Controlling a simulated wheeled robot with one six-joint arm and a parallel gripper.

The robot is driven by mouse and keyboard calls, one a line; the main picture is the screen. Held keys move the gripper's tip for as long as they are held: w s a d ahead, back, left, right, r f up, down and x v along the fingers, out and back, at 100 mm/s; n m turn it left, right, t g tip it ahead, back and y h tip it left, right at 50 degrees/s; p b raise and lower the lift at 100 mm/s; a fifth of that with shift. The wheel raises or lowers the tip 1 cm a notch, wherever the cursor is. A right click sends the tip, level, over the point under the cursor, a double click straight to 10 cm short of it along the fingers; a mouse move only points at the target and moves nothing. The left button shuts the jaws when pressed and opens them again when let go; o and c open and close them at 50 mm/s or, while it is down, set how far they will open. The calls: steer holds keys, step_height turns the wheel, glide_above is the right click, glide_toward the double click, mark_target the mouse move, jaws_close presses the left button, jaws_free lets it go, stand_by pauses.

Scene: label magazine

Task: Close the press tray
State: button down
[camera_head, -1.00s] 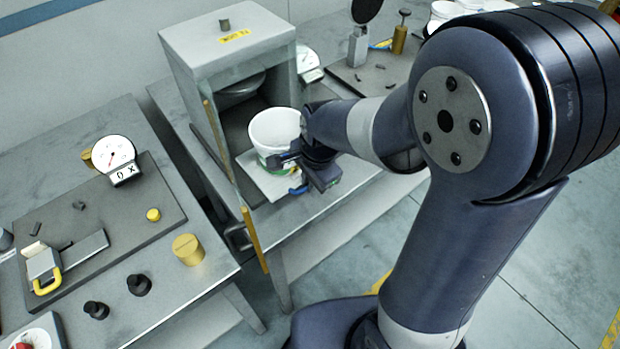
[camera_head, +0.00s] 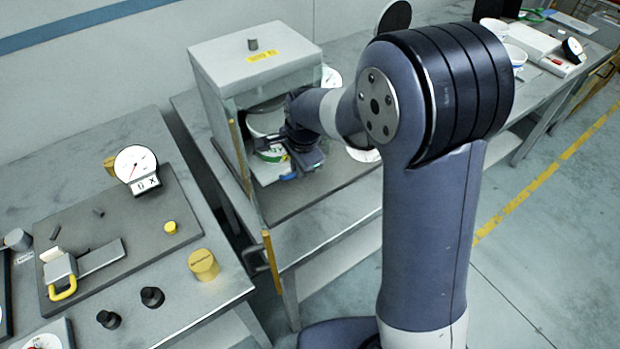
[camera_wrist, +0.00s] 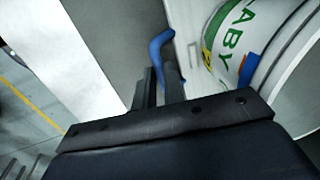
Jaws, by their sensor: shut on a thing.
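The press (camera_head: 215,85) is a grey box with an open front, a knob on top and a yellow label. Its pale tray (camera_head: 262,178) lies low in the opening, its front part still showing. A white tub with a green label (camera_head: 266,121) stands on the tray, mostly inside the box; it also shows in the wrist view (camera_wrist: 235,45). My gripper (camera_head: 290,168) is at the tray's front, shut on the blue handle (camera_head: 288,177). In the wrist view the fingers (camera_wrist: 160,88) close around this handle (camera_wrist: 157,45). My forearm hides part of the tub and opening.
An open door with a yellow edge (camera_head: 268,255) stands at the left of the opening, close to my gripper. A left bench holds a dial gauge (camera_head: 135,163), a yellow weight (camera_head: 203,264) and a clamp (camera_head: 62,275). More tubs stand on the right bench.

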steer(key=shift+w+a, duration=0.45)
steer(key=shift+w, duration=0.25)
steer(key=c, duration=1.5)
jaws_free()
steer(key=shift+s, duration=0.1)
step_height(320, 180, up, 7)
steer(key=s+d, duration=0.1)
steer(key=shift+r+b, duration=0.2)
steer(key=shift+b, duration=0.25)
steer(key=shift+s, duration=0.1)
